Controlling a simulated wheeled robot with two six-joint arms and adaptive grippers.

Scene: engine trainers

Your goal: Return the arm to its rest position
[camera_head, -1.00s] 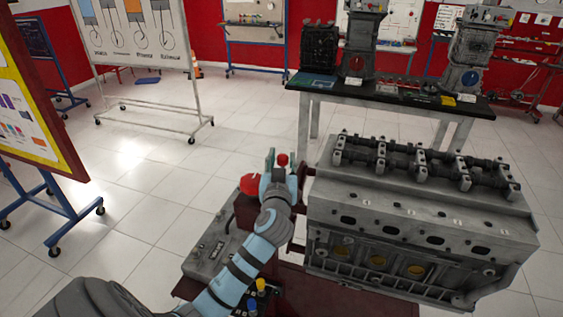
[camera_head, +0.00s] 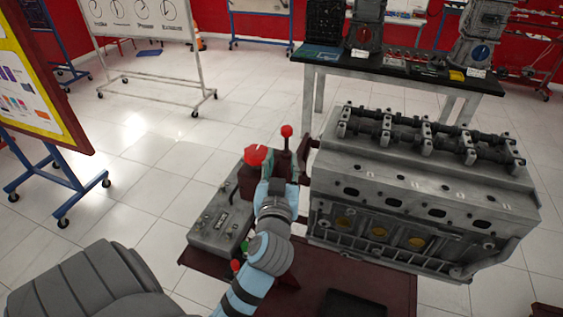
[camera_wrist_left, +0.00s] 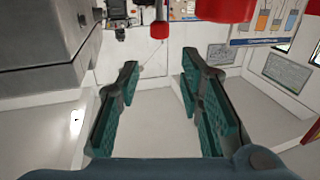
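My left arm comes in from the bottom of the head view, and its gripper (camera_head: 279,172) is just below a red-knobbed lever (camera_head: 287,132) and a large red button (camera_head: 256,156) on the engine trainer's control box. In the left wrist view the gripper (camera_wrist_left: 158,85) is open, with two green-padded fingers apart and nothing between them. The red knob (camera_wrist_left: 160,30) and the red button (camera_wrist_left: 225,8) show beyond the fingertips, apart from them. My right gripper is in neither view.
The grey engine block (camera_head: 415,205) stands close on the right of the left arm. A grey control panel (camera_head: 218,222) lies to its left. A black-topped table (camera_head: 400,71) with engine parts is behind. Display boards (camera_head: 35,85) stand at left. The floor between is clear.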

